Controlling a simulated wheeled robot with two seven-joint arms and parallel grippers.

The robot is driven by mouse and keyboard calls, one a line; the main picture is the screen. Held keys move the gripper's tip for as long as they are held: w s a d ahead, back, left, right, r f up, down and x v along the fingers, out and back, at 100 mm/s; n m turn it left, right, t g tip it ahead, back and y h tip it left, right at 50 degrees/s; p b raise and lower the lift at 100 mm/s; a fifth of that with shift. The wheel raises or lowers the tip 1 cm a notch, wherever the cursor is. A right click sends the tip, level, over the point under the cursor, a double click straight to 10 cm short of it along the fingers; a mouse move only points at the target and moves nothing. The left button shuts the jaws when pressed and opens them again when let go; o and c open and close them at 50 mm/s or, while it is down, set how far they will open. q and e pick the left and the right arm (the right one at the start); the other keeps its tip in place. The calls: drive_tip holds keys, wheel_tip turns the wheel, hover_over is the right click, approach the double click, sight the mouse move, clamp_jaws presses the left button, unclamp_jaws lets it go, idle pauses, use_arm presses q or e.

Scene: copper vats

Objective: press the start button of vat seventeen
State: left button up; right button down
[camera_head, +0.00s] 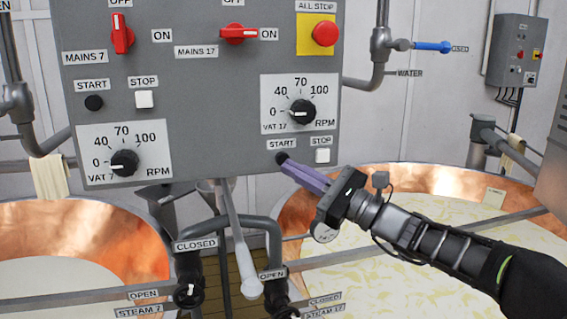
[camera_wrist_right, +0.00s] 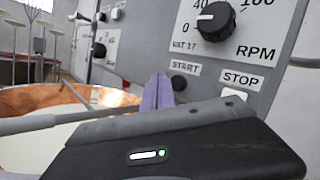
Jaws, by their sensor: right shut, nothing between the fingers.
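The black start button of vat seventeen (camera_head: 282,158) sits under its START label on the grey control panel (camera_head: 200,90), left of the white stop button (camera_head: 322,156). My right gripper (camera_head: 288,165) is shut and empty, its purple fingertips at the start button; I cannot tell whether they touch it. In the right wrist view the start button (camera_wrist_right: 178,83) shows just right of the purple fingertips (camera_wrist_right: 160,82). The vat 17 speed knob (camera_head: 302,112) points near 0. The mains 17 switch (camera_head: 239,34) is turned toward ON. My left gripper is not in view.
A red all-stop button (camera_head: 325,33) is at the panel's upper right. Vat 7's start button (camera_head: 94,102) and knob (camera_head: 124,163) are at the left. Copper vats stand below, one at the left (camera_head: 130,240) and one at the right (camera_head: 420,178). Pipes and valve handles (camera_head: 240,250) hang beneath the panel.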

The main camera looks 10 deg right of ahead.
drive_tip(key=s+b, duration=0.1)
drive_tip(key=s, duration=0.3)
drive_tip(key=shift+d, duration=0.1)
drive_tip(key=shift+w, duration=0.1)
idle(0.5)
